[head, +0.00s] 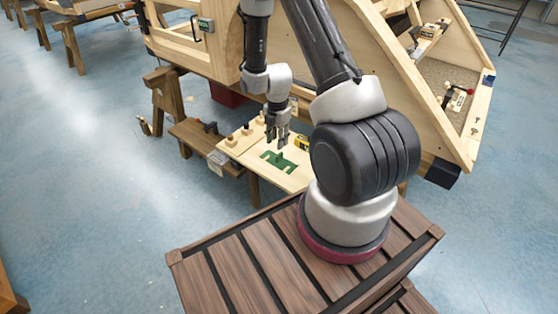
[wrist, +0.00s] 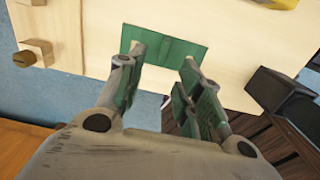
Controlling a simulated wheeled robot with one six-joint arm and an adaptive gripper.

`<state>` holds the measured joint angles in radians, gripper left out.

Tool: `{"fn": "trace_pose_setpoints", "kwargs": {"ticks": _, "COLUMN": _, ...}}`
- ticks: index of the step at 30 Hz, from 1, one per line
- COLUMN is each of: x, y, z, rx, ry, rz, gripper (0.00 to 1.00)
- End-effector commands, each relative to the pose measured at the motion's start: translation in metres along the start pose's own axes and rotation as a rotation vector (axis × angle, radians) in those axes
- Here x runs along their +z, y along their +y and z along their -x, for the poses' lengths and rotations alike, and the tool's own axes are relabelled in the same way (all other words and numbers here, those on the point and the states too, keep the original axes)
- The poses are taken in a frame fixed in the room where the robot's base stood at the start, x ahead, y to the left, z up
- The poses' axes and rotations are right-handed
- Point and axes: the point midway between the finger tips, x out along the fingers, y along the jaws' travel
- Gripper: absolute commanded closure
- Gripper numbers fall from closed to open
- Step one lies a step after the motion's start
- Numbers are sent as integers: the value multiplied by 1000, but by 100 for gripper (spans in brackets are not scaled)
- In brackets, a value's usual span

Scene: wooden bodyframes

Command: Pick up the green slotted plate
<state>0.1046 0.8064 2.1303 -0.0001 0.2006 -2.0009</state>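The green slotted plate (head: 279,162) lies flat on a pale wooden board, below my gripper in the head view. It also shows in the wrist view (wrist: 190,50), just beyond my fingertips. A thin upright part seems to rise from its middle. My gripper (head: 277,138) points down over the plate. In the wrist view my gripper (wrist: 164,66) has its two fingers apart, with green on their inner sides and bare wood visible between them. The fingertips overlap the plate's near edge in that view; I cannot tell whether they touch it.
The pale board (head: 298,178) also carries several small wooden blocks with knobs (head: 231,140) and a yellow tape measure (head: 302,142). A brown wooden bench (head: 195,135) adjoins it on the left. A large wooden frame (head: 380,50) stands behind. Open blue floor lies to the left.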

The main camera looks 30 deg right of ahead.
Motion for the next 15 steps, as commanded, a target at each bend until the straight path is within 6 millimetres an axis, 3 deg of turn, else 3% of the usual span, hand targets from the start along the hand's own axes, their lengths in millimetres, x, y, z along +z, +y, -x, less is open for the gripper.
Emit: {"fn": "trace_pose_setpoints", "kwargs": {"ticks": 15, "x": 3, "y": -6, "z": -72, "rx": -6, "ry": 3, "rz": 23, "gripper": 64}}
